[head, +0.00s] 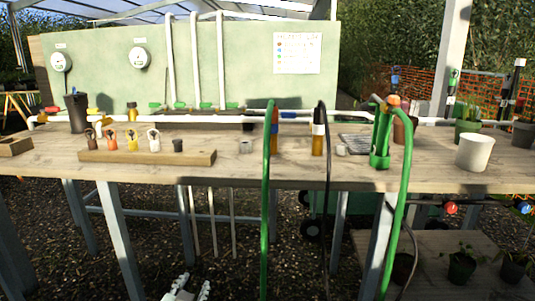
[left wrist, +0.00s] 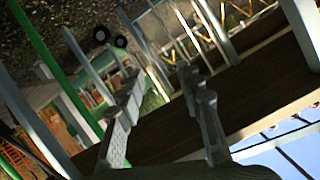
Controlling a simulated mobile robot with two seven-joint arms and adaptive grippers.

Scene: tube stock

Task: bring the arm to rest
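My left gripper (head: 190,288) shows at the bottom edge of the head view, low in front of the workbench (head: 130,165) and below its top. Only its pale fingertips show there. In the left wrist view its two grey fingers (left wrist: 162,95) stand apart with nothing between them. The wrist view is tilted and shows the bench's legs and dark underside beyond the fingers. My right gripper shows in neither view.
A wooden rack (head: 150,157) with several coloured fittings lies on the bench. A white pot (head: 474,152) and a green pump (head: 380,145) stand at the right. Green and black hoses hang over the front edge. Gravel floor is open before the bench.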

